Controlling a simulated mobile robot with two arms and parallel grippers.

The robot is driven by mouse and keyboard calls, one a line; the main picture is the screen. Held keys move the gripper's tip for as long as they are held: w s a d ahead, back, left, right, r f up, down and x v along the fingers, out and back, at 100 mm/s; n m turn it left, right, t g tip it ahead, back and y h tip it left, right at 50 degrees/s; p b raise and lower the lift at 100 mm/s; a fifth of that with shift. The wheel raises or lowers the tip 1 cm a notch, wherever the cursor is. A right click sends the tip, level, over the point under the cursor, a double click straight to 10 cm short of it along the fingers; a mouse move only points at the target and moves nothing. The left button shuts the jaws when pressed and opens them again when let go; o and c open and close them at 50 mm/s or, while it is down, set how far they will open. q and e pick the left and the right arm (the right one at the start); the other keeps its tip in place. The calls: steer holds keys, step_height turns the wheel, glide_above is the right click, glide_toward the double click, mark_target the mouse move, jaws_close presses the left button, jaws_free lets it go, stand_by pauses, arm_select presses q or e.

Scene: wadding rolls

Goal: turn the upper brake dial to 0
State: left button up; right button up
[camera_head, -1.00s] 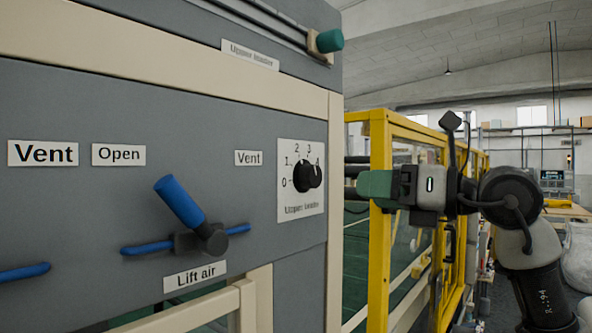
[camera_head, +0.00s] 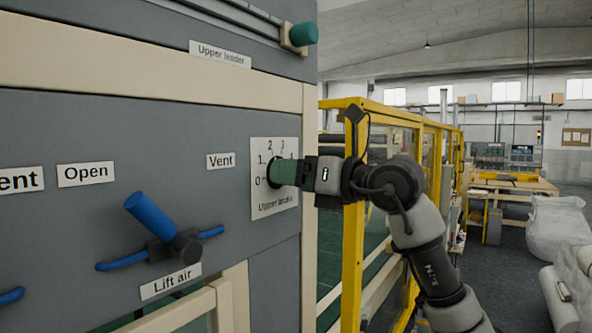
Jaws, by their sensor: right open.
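The upper brake dial's white scale plate (camera_head: 262,204) is on the grey machine panel, with the numbers 0 to 3 in sight on its left and top. A dark bit of the dial knob (camera_head: 269,172) shows behind my right gripper's fingers; the rest is hidden, so I cannot tell where it points. My right gripper (camera_head: 276,174) comes in from the right with its green fingers at the knob. It is open; the frame does not show whether the fingers touch the knob. My left gripper is not in view.
A blue lever (camera_head: 154,218) sticks out of the panel left of the dial, above the Lift air label (camera_head: 171,281). A yellow guard frame (camera_head: 352,250) stands just right of the panel, behind my right arm. White wrapped rolls (camera_head: 560,240) lie on the floor at right.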

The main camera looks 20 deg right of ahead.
steer(key=c, duration=0.9)
steer(key=shift+n, duration=0.3)
steer(key=shift+w+r+n+h+b, duration=0.2)
steer(key=shift+n+b, duration=0.7)
steer(key=shift+n, duration=2.75)
steer(key=shift+s+f+n+h+b, duration=0.1)
steer(key=shift+n+h+b, duration=0.5)
steer(key=shift+n, duration=3.05)
steer(key=shift+n+y, duration=0.3)
